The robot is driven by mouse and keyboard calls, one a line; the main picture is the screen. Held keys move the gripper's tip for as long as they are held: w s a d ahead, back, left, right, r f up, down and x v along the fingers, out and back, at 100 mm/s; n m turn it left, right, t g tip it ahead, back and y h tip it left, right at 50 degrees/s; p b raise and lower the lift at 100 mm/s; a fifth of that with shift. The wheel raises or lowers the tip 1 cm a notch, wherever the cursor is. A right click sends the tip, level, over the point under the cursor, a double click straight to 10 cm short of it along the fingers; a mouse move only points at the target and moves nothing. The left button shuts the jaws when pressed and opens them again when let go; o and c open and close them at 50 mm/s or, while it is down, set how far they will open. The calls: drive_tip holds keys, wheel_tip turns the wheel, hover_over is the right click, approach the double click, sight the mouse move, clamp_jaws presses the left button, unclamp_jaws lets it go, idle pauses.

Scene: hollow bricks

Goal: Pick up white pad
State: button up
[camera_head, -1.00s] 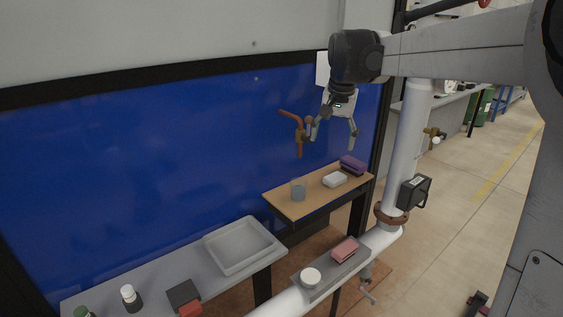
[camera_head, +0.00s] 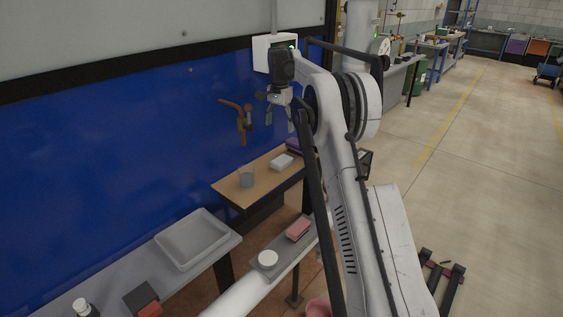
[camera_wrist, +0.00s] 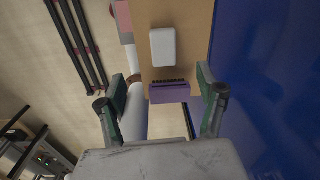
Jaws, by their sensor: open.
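In the wrist view the white pad (camera_wrist: 163,47) is a rounded white block on the same wooden surface, beyond the purple brush (camera_wrist: 169,93). My gripper (camera_head: 280,120) is above the shelf, near the blue panel, with its fingers pointing down. In the wrist view my gripper (camera_wrist: 160,88) has its two fingers wide apart with nothing between them touching. It is apart from the pad.
An orange-handled valve (camera_head: 242,120) sticks out from the blue panel (camera_head: 110,150). A lower ledge holds a pink block (camera_head: 299,228) and a round white thing (camera_head: 267,259). A grey tray (camera_head: 194,238) sits on the left table.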

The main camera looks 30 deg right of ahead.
drive_tip(key=m, duration=0.1)
hover_over(282, 159)
wheel_tip(282, 159, down, 4)
drive_tip(key=f, duration=0.1)
wheel_tip(282, 159, down, 13)
drive_tip(key=shift+f+p, duration=0.1)
drive_tip(key=shift+p, duration=0.25)
drive_tip(key=shift+c, duration=0.5)
drive_tip(key=c, duration=1)
drive_tip(key=shift+o, duration=0.2)
